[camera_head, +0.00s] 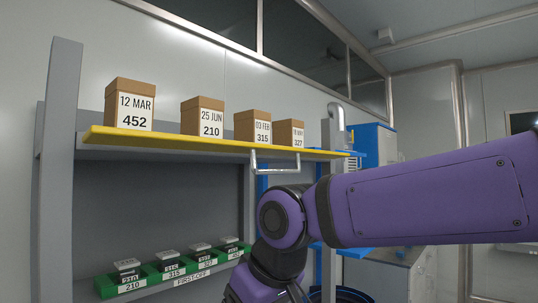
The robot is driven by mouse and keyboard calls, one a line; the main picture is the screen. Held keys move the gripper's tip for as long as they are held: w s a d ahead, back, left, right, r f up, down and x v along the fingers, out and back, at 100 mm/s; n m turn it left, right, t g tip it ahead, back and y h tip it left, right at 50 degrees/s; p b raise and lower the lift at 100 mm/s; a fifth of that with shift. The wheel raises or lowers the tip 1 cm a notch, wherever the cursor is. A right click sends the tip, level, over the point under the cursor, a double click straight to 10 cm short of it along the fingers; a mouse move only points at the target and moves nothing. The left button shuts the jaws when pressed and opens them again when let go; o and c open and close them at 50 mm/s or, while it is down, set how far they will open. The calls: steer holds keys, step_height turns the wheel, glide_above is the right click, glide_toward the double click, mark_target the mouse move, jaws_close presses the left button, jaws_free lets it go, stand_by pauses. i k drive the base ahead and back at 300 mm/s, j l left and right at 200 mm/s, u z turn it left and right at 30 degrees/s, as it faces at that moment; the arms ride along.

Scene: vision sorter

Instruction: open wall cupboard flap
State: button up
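No wall cupboard flap can be made out for certain. A pale U-shaped bar handle (275,170) shows just below the right half of a yellow-edged shelf (190,143). I cannot tell whether the handle belongs to the shelf or to a panel behind it. My purple arm crosses from the right and bends down at the centre, its elbow just below the handle. My gripper is not in view; the arm's lower end leaves the picture at the bottom.
Several brown labelled boxes (130,105) stand along the yellow-edged shelf. Below, a green rack (135,285) marked FIRST-OFF holds small labelled items. Grey posts (58,170) frame the shelving. Blue equipment (370,148) stands behind my arm at right.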

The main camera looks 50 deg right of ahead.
mark_target(388, 143)
steer(key=z, duration=2.55)
steer(key=i+z, duration=0.2)
steer(key=i, duration=1.65)
steer(key=i+l, duration=0.1)
steer(key=i, duration=0.75)
steer(key=i+u, duration=0.1)
steer(key=i, duration=0.75)
steer(key=i+l, duration=0.1)
steer(key=i, duration=0.75)
